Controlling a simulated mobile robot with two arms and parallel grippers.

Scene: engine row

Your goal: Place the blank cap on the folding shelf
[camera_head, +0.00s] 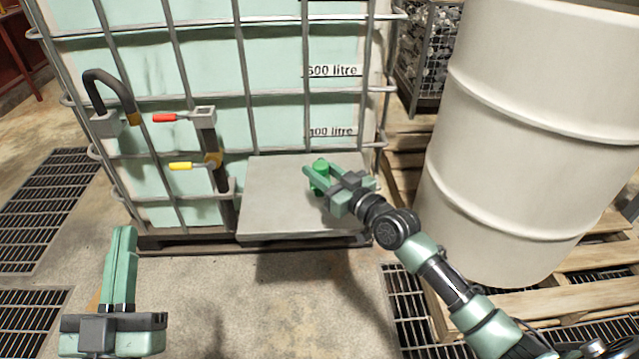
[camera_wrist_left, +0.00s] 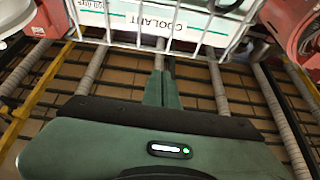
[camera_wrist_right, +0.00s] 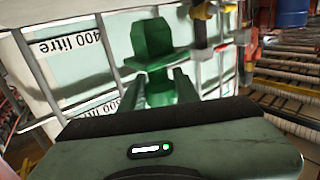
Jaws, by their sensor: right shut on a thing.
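The blank cap is a green piece with a block-shaped knob and a wider flange. My right gripper (camera_head: 316,178) is shut on the blank cap (camera_head: 320,164), which also shows between the fingers in the right wrist view (camera_wrist_right: 152,42). The folding shelf (camera_head: 275,205) is a flat grey panel sticking out from the front of the caged tank. The cap and right gripper are over its back right part; I cannot tell whether the cap touches it. My left gripper (camera_head: 124,238) is shut and empty, at the lower left, away from the shelf. It shows in the left wrist view (camera_wrist_left: 161,90).
The caged tank (camera_head: 275,105) stands behind the shelf. Pipes with a red handle (camera_head: 164,117) and a yellow handle (camera_head: 181,166) stand left of the shelf. A large white drum (camera_head: 525,130) on a wooden pallet (camera_head: 560,290) is at the right. The shelf's left half is bare.

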